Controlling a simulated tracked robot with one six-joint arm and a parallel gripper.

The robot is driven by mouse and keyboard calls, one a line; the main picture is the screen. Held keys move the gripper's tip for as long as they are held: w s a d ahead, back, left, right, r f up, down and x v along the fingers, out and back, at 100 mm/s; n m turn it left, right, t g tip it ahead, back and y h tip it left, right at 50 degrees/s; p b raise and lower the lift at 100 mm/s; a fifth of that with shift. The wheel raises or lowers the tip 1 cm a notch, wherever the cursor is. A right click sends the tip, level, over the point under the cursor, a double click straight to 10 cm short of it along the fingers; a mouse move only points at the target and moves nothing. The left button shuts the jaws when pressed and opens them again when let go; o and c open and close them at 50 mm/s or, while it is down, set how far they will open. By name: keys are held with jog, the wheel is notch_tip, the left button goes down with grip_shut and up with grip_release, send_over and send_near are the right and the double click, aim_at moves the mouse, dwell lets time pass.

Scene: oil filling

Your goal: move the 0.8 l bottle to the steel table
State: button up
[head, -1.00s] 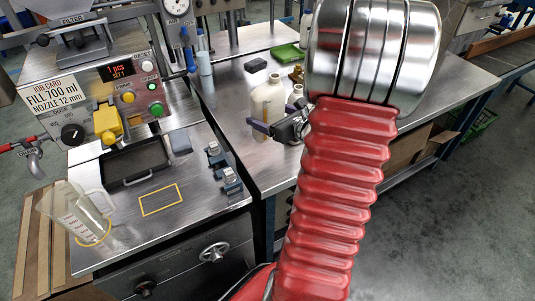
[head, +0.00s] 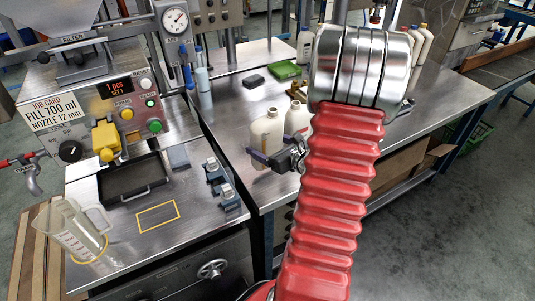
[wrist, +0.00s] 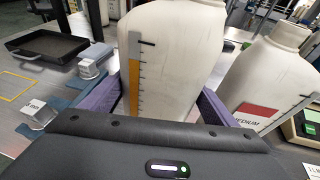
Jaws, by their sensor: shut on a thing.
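A cream bottle (head: 266,131) stands at the left part of the steel table (head: 350,160). In the wrist view, the bottle (wrist: 172,60) is upright between my purple fingers, with an orange level scale on its side. My gripper (head: 268,157) is shut on it low on its body; its fingers also show in the wrist view (wrist: 160,105). The bottle's base is hidden in the wrist view, so I cannot tell whether it touches the table. No 0.8 l marking is readable.
A second cream bottle (wrist: 265,72), labelled MEDIUM, stands close on the right. The filling machine (head: 95,110), black drip tray (head: 133,178) and clear jug (head: 72,228) are at left. The table's front right is clear.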

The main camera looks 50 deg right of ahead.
jog(key=shift+f, duration=2.05)
jog(key=o, duration=1.8)
jog(key=shift+f, duration=0.1)
jog(key=shift+v, duration=0.75)
jog(key=v, duration=1)
jog(key=shift+s, duration=0.3)
